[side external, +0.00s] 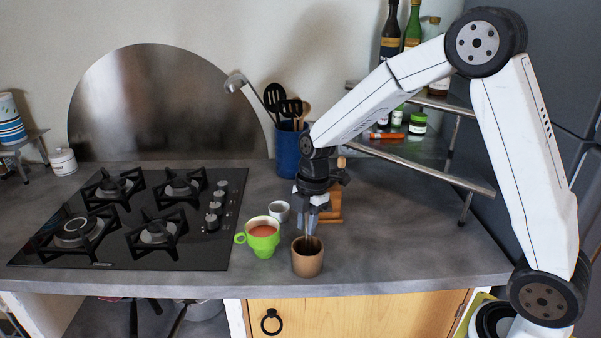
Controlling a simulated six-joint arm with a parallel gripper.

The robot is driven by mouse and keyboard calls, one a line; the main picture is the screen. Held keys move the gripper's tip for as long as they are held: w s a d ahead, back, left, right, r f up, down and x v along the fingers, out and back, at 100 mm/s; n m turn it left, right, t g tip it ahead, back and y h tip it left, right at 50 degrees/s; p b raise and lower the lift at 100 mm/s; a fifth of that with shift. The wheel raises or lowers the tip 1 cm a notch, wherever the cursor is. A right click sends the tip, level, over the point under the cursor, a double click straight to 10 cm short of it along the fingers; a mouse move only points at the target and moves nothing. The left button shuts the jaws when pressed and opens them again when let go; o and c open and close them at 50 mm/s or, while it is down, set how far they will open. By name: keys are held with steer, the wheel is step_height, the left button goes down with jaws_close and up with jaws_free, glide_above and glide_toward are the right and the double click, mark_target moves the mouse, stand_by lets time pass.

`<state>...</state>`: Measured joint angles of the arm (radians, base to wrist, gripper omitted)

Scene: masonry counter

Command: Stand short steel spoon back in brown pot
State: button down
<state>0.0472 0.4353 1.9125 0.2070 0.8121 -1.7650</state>
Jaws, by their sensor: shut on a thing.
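The brown pot (307,263) stands upright near the counter's front edge, right of the green mug. My gripper (309,226) points down directly above the pot's mouth. It is shut on the short steel spoon (308,238), of which only a thin part shows between the fingers and the pot. The spoon's lower end seems to reach into the pot's opening; the rim hides whether it touches the bottom.
A green mug (262,242) with a reddish drink and a small grey cup (279,210) stand close left of the pot. A wooden block (331,208) is behind my gripper. The hob (130,220) is left; a bottle shelf (420,165) is back right. Counter right of the pot is clear.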

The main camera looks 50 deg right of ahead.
steer(key=shift+c, duration=0.3)
jaws_free()
steer(key=shift+r, duration=0.2)
steer(key=shift+r, duration=3.3)
